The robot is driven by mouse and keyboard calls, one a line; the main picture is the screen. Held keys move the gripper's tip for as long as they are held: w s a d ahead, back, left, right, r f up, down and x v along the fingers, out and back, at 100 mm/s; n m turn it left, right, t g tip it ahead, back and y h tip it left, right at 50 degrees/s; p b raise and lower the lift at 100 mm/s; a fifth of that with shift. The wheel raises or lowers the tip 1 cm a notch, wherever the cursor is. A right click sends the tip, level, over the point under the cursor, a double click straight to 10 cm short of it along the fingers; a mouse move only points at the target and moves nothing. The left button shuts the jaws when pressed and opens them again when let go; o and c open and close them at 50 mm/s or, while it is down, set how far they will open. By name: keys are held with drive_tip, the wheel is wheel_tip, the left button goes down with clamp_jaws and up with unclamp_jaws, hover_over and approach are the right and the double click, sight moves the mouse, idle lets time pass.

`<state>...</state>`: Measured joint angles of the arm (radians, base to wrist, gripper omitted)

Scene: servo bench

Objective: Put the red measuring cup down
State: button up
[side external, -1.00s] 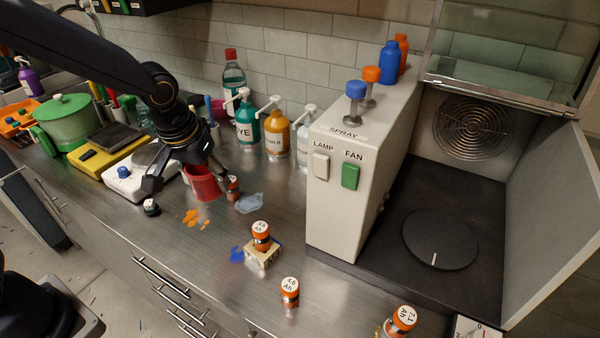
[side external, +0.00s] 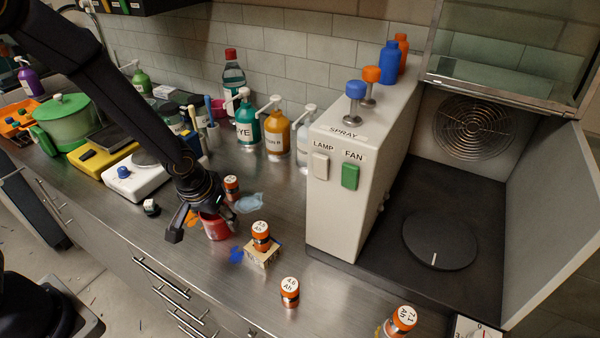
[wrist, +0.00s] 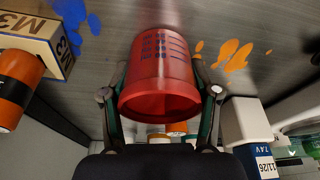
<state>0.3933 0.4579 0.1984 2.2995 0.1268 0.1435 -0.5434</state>
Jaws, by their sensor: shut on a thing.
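The red measuring cup (side external: 215,227) is in my gripper (side external: 204,216), over the front part of the steel bench in the side view. In the wrist view the cup (wrist: 160,75) sits between the two fingers of my gripper (wrist: 160,98), one finger against each side. Blue printed marks show on its wall. My gripper is shut on the cup. My arm and gripper hide part of the cup in the side view. I cannot tell whether its base touches the bench.
A small block (side external: 263,252) with an orange-and-black battery (side external: 261,236) on it stands just right of the cup. Another battery (side external: 232,188) stands behind the cup. Blue (side external: 237,255) and orange (side external: 192,217) splotches lie nearby. A white scale (side external: 140,177) is at left.

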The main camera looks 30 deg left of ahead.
sight(213, 237)
drive_tip(key=o, duration=1.2)
drive_tip(key=shift+f, duration=0.15)
drive_tip(key=shift+c, duration=0.2)
drive_tip(key=a+v, duration=0.1)
drive_tip(key=v, duration=1.1)
drive_tip(key=s+a+r+m+t, duration=0.2)
drive_tip(key=s+a+r, duration=0.3)
drive_tip(key=s+r, duration=0.7)
drive_tip(key=shift+h, duration=0.3)
drive_tip(key=shift+a, duration=0.1)
